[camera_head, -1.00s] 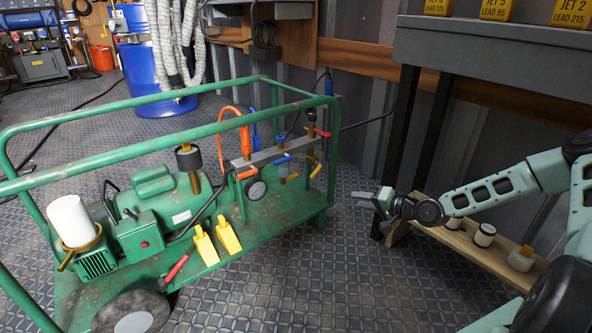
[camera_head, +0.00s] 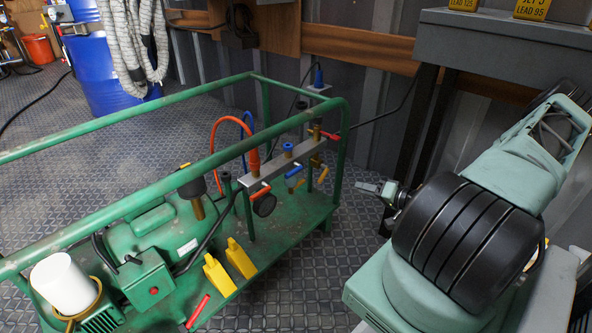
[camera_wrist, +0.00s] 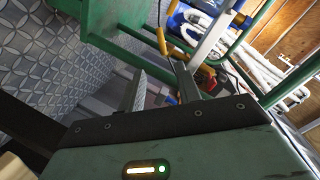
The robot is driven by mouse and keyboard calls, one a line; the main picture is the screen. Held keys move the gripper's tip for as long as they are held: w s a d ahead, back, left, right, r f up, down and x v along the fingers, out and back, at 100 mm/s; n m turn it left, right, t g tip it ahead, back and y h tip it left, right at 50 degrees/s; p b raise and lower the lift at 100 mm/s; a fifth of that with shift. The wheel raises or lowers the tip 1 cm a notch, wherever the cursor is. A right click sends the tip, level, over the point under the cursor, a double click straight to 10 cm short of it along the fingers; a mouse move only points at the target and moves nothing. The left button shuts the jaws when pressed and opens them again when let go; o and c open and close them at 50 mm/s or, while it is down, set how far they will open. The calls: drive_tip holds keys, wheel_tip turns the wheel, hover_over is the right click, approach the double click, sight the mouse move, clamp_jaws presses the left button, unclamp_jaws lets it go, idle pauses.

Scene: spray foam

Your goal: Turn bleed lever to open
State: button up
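A grey manifold bar (camera_head: 280,163) stands on the green cart and carries several small levers. An orange-red lever (camera_head: 260,192) is at its left end, a blue one (camera_head: 294,171) is in the middle, and an orange one (camera_head: 323,175) and a red one (camera_head: 330,136) are at its right end. I cannot tell which is the bleed lever. My gripper (camera_head: 371,188) is right of the cart, apart from the levers and partly hidden by my arm. In the wrist view, my gripper (camera_wrist: 161,82) has its fingers apart and empty; a yellow-orange handle (camera_wrist: 162,41) shows beyond them.
The green cart frame (camera_head: 344,150) has a top rail and corner post between my gripper and the manifold. Two yellow wedges (camera_head: 228,268) and a red handle (camera_head: 198,312) are at the cart's front. A grey bench (camera_head: 500,28) stands right. Patterned floor is clear between.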

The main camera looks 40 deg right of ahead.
sight(322, 180)
drive_tip(key=shift+b+x, duration=4.1)
drive_tip(key=shift+x, duration=4.7)
clamp_jaws()
